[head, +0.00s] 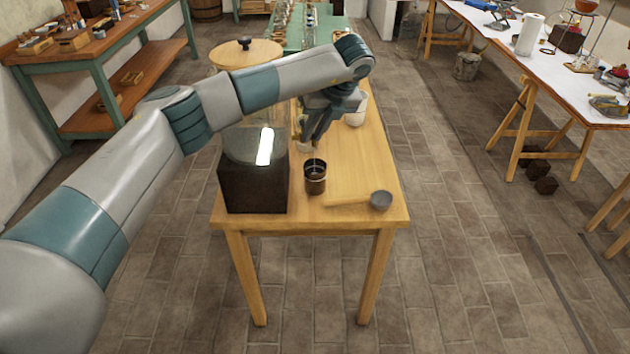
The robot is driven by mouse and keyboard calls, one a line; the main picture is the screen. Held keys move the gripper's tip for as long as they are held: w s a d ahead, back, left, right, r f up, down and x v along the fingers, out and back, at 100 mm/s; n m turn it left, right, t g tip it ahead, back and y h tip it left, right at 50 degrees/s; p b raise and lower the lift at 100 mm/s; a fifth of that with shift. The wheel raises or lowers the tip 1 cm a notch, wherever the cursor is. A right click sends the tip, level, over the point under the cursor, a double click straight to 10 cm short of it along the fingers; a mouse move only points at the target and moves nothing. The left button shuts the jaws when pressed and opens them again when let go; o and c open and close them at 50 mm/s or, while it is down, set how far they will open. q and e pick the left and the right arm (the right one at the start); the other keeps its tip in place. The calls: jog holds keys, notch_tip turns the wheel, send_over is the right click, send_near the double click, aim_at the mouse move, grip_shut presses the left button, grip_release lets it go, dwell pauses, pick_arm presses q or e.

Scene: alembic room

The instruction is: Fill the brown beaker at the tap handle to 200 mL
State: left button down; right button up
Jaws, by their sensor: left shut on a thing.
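The brown beaker (315,184) stands upright on the wooden table, below my left gripper. Its inside looks dark, and I cannot read a liquid level or any marks. My left gripper (311,143) points down just above and behind the beaker, apart from it. It is shut on a small pale part beside the vessel, which looks like the tap handle (303,147); the fingers hide most of it. The vessel has a round wooden lid (245,53); my arm hides its middle. My right gripper is not in view.
The vessel's dark block-like base (253,186) fills the table's left front. A grey-headed ladle or scoop (381,200) lies near the front right edge. A whitish bowl (356,112) stands behind. The table's (370,160) right side is mostly clear.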

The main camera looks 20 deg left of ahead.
pick_arm(q)
jog(key=shift+s+a+m, duration=0.1)
jog(key=shift+a+m, duration=0.05)
jog(key=shift+m, duration=0.25)
jog(key=shift+a, duration=0.1)
jog(key=shift+s+a+m+t+b, duration=0.2)
jog(key=shift+m+t+b, duration=0.1)
jog(key=shift+m+b, duration=0.25)
dwell(7.0)
